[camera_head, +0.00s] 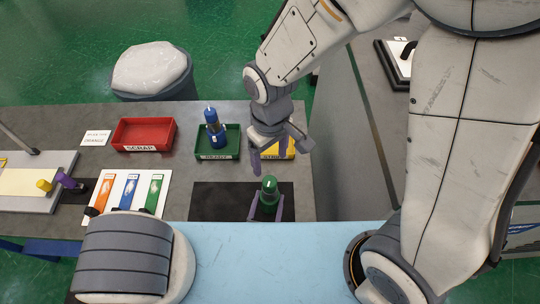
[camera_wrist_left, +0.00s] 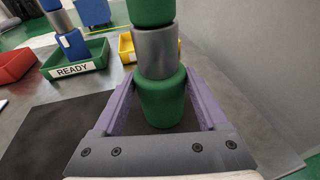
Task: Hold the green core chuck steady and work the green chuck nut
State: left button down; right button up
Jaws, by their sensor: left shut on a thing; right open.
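The green core chuck (camera_head: 268,206) stands upright over a black mat (camera_head: 215,200), near the table's front edge. In the left wrist view the chuck (camera_wrist_left: 162,103) has a wide green base and a silver band, with the green chuck nut (camera_wrist_left: 152,11) at the top, cut off by the frame. The nut also shows in the head view (camera_head: 269,184). My left gripper (camera_wrist_left: 158,95) is shut on the chuck's base, one purple finger on each side. My right gripper (camera_head: 281,158) is open and empty, above and behind the chuck, apart from it.
A green READY tray (camera_head: 217,157) holds a blue chuck (camera_head: 214,128). A yellow tray (camera_wrist_left: 127,48) is partly hidden behind my right gripper in the head view. A red SCRAP tray (camera_head: 144,134) and a card with coloured strips (camera_head: 130,190) lie left. A bin (camera_head: 152,72) stands behind.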

pick_arm(q)
grip_release()
jog(key=shift+s, duration=0.1)
